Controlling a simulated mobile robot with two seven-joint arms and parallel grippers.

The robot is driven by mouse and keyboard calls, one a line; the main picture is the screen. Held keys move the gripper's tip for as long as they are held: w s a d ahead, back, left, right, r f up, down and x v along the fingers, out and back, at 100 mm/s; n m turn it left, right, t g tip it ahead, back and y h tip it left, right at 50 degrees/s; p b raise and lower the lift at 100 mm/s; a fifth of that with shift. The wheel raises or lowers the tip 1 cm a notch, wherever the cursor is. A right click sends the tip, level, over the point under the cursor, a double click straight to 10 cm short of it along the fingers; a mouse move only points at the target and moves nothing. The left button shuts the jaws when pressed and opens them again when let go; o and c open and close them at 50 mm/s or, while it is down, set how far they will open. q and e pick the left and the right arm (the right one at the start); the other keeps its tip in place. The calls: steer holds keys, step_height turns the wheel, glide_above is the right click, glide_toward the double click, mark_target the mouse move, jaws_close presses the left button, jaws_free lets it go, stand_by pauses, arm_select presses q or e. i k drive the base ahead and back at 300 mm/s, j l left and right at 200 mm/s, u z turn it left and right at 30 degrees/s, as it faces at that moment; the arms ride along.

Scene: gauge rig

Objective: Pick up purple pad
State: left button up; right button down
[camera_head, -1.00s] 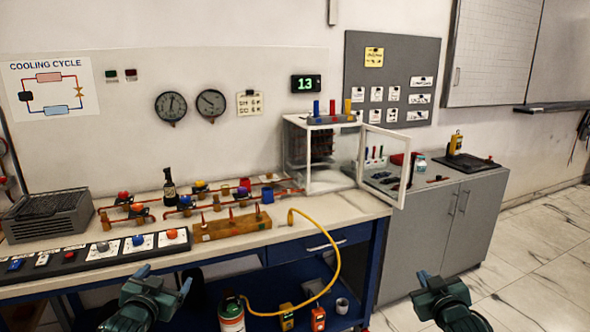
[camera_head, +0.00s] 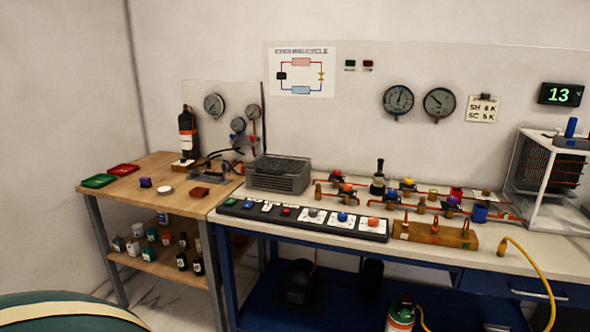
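A small purple block (camera_head: 145,182), which looks like the purple pad, lies on the wooden table (camera_head: 122,197) at the left, between the green and red trays and a white round piece. A second purple thing, a small knob (camera_head: 452,201), sits on the copper pipework on the long bench at the right. Neither of my grippers shows in the current view, so both are away from the purple block as far as this view shows.
A green tray (camera_head: 99,181), a red tray (camera_head: 123,169), a white disc (camera_head: 166,191) and a reddish-brown block (camera_head: 199,192) lie around it. A dark bottle (camera_head: 187,134) and gauges stand behind. Small bottles fill the lower shelf. The bench (camera_head: 300,228) adjoins on the right.

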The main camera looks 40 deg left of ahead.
mark_target(145, 182)
steer(key=u, duration=2.25)
steer(key=i+z, duration=0.1)
steer(key=z, duration=0.3)
steer(key=j+z, duration=0.15)
steer(key=z, duration=0.25)
steer(key=i+j+z, duration=0.1)
steer(key=z, duration=0.3)
steer(key=j+z, duration=0.15)
steer(key=z, duration=0.3)
steer(key=i+j+z, duration=0.1)
steer(key=j+z, duration=0.2)
steer(key=j, duration=0.25)
steer(key=j+z, duration=0.35)
steer(key=j, duration=0.15)
steer(key=j+z, duration=0.25)
steer(key=j, duration=0.9)
steer(key=k, duration=0.05)
